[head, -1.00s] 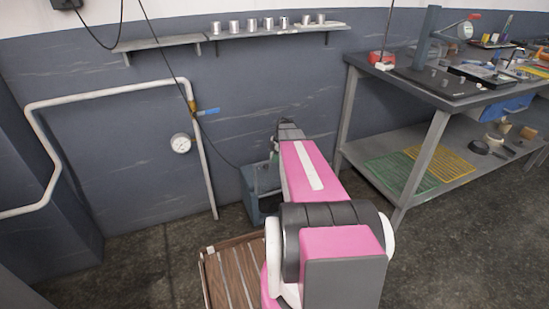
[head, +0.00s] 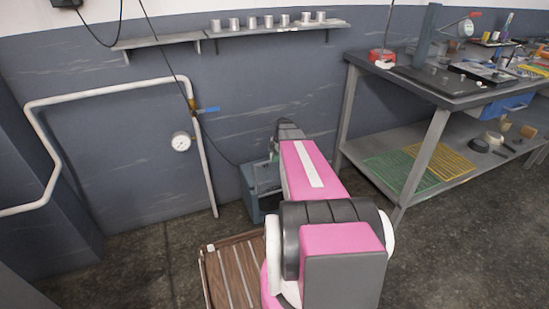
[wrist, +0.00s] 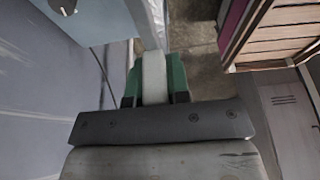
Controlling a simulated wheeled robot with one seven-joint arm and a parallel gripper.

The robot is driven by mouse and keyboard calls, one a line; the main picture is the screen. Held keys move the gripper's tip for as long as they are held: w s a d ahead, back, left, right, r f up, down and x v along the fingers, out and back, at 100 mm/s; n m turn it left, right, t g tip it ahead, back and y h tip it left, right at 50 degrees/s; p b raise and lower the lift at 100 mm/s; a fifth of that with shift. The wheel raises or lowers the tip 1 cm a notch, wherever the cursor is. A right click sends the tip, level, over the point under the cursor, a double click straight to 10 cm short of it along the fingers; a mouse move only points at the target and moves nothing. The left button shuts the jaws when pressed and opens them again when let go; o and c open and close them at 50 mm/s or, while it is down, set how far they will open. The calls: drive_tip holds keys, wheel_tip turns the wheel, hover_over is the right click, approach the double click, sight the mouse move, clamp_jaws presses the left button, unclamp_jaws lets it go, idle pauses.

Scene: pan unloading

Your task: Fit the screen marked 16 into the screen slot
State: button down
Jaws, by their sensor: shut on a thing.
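In the wrist view, the green-padded fingers of my gripper (wrist: 154,78) are closed on a narrow pale strip (wrist: 154,72). No number shows on it, so I cannot tell whether it is the screen marked 16. Just beyond it is a pale blue box with a round knob (wrist: 85,12). In the head view my pink arm reaches toward a blue-grey box-like unit (head: 262,190) on the floor by the wall and hides part of it. My fingertips are hardly visible there. I cannot make out the screen slot in either view.
A slatted wooden crate (head: 232,274) lies on the floor left of my arm. A workbench (head: 446,98) stands at the right, with a green mesh panel (head: 395,171) and a yellow one (head: 441,166) on its lower shelf. A pipe gauge (head: 181,142) is on the wall.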

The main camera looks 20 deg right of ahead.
sight(274, 171)
drive_tip(key=shift+f, duration=4.75)
idle(3.2)
